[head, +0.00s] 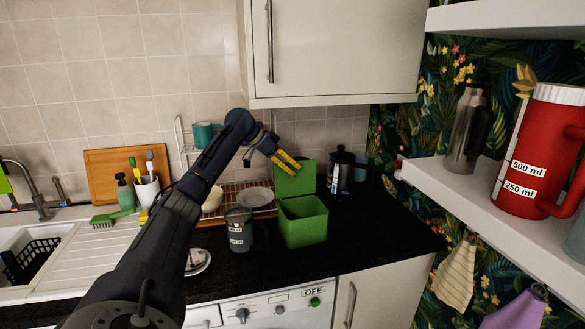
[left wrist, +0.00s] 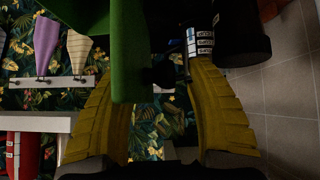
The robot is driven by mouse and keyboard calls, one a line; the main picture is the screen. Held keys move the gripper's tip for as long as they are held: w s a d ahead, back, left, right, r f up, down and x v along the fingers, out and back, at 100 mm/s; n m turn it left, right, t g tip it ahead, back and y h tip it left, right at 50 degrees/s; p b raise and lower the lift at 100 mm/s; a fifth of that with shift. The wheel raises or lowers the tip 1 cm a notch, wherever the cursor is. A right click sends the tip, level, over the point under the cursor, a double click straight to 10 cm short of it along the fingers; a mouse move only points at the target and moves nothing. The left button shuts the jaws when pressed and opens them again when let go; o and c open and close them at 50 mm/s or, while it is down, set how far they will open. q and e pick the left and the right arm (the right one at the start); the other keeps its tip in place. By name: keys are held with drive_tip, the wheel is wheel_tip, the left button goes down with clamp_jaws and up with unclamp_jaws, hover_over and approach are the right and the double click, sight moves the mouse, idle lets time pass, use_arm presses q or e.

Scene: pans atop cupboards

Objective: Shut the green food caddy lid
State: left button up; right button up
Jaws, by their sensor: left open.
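The green food caddy (head: 303,225) stands on the black worktop with its top open. Its lid (head: 294,181) stands raised at the back edge. My left gripper (head: 285,162), with yellow fingers, is at the upper part of the raised lid, overlapping it in the head view. In the left wrist view my left gripper (left wrist: 155,75) is open, its fingers spread apart. A green panel, apparently the lid (left wrist: 128,55), reaches down between them, nearer the left finger and overlapping it. I cannot tell whether it touches. My right gripper is not in view.
A grey measuring jug (head: 239,230) stands left of the caddy and a black cafetiere (head: 342,170) behind it to the right. A dish rack with a plate (head: 255,196) is behind left. A wall cupboard (head: 335,50) hangs above. Bare worktop (head: 385,235) lies to the right.

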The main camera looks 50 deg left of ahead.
use_arm(q)
drive_tip(key=shift+w+d+f, duration=0.15)
drive_tip(key=shift+w+f, duration=0.1)
drive_tip(key=shift+f, duration=0.1)
clamp_jaws()
idle(0.4)
